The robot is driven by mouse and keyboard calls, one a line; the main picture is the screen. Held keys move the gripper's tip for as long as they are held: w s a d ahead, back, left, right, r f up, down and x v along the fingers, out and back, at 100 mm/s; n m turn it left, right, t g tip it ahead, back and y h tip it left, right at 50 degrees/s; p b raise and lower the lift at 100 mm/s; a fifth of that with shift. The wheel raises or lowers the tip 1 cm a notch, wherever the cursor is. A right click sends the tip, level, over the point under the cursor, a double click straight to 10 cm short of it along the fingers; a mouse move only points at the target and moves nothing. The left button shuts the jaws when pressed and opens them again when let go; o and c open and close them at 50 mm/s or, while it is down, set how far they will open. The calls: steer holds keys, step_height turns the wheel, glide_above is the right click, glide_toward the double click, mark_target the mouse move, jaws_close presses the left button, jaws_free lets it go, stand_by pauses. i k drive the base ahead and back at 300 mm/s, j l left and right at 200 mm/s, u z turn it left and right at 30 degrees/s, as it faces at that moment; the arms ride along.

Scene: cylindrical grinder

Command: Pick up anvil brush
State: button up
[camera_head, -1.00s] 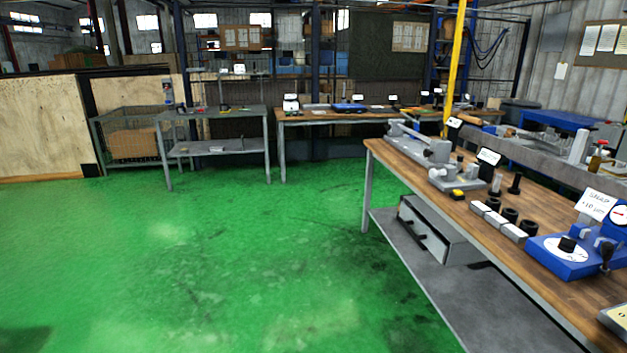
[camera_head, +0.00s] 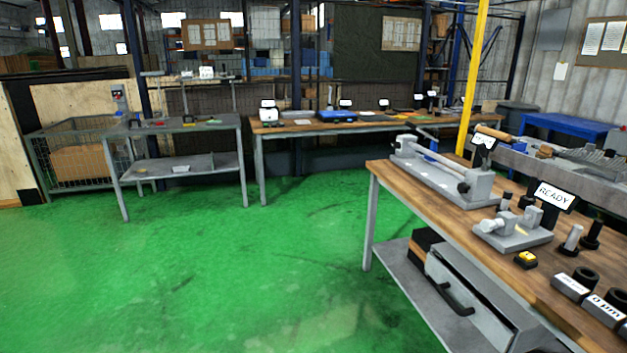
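I cannot pick out the anvil brush for certain. A small wooden-handled thing (camera_head: 493,133) shows at the back of the right workbench (camera_head: 400,182), behind a grey bench instrument (camera_head: 445,172), but it is too small to identify. Several small items also lie on the far left grey table (camera_head: 225,126) and the far wooden bench (camera_head: 264,125), too small to name. My gripper is not in view.
A wire cage (camera_head: 80,160) stands far left. The green floor (camera_head: 240,270) is clear.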

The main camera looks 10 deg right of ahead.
mark_target(534, 179)
steer(key=i+l+z, duration=0.1)
steer(key=i+z, duration=0.85)
steer(key=i+j+z, duration=0.25)
steer(key=z, duration=0.2)
steer(key=j+z, duration=0.1)
steer(key=z, duration=0.25)
steer(key=i+j+z, duration=0.1)
steer(key=z, duration=0.25)
steer(key=j+z, duration=0.2)
steer(key=z, duration=0.15)
steer(key=j+z, duration=0.2)
steer(key=j, duration=0.2)
steer(key=k+j+z, duration=0.15)
steer(key=j, duration=0.3)
steer(key=j+z, duration=0.2)
steer(key=j, duration=0.2)
steer(key=k+j+z, duration=0.2)
steer(key=j, duration=0.2)
steer(key=k+j+z, duration=0.2)
steer(key=j, duration=0.15)
steer(key=k+j, duration=0.1)
steer(key=j, duration=0.2)
steer(key=k+j, duration=0.1)
steer(key=j, duration=0.25)
steer(key=k+j, duration=0.1)
steer(key=j, duration=0.2)
